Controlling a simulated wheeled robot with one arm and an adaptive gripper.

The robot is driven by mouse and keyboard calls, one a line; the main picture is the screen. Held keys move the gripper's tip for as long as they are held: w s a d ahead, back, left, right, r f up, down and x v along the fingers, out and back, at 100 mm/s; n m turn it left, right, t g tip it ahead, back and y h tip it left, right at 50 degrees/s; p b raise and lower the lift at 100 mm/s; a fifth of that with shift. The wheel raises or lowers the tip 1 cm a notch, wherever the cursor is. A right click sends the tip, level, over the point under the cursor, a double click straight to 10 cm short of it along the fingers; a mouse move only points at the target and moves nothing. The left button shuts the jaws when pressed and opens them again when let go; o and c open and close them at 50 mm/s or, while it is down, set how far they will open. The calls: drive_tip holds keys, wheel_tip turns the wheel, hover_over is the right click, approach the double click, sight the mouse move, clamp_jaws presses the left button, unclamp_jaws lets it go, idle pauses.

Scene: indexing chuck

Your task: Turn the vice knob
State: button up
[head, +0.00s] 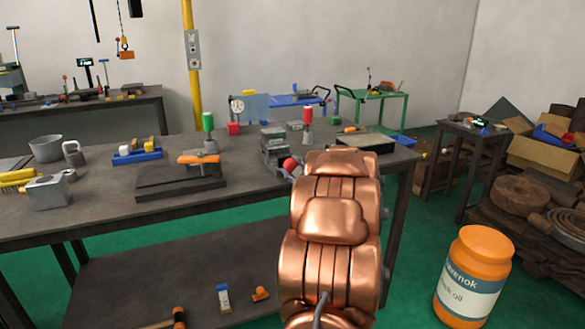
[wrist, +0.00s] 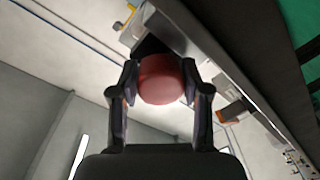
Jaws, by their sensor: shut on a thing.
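The grey metal vice (head: 273,142) stands on the workbench in the head view, just left of my copper arm. Its red knob (head: 290,164) shows at the vice's front, partly covered by the arm. In the wrist view the round red knob (wrist: 161,82) fills the space between the two dark fingers of my gripper (wrist: 160,74). The fingers are shut on the knob, one on each side. My gripper is hidden or too small to make out behind the arm in the head view.
The workbench (head: 100,208) also holds a dark plate with an orange-handled clamp (head: 199,159), a green-handled tool (head: 208,122) and a red-handled tool (head: 307,115) close to the vice. An orange drum (head: 474,262) stands on the floor at right.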

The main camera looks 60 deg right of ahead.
drive_tip(key=shift+c, duration=0.5)
drive_tip(key=m+p, duration=0.2)
drive_tip(key=shift+r+p, duration=0.25)
drive_tip(key=shift+p, duration=0.15)
drive_tip(key=shift+m+p, duration=0.7)
drive_tip(key=shift+m, duration=0.1)
drive_tip(key=shift+f+m, duration=0.2)
drive_tip(key=shift+m, duration=0.3)
drive_tip(key=o, duration=1.1)
drive_tip(key=shift+o, duration=0.2)
drive_tip(key=shift+a, duration=0.1)
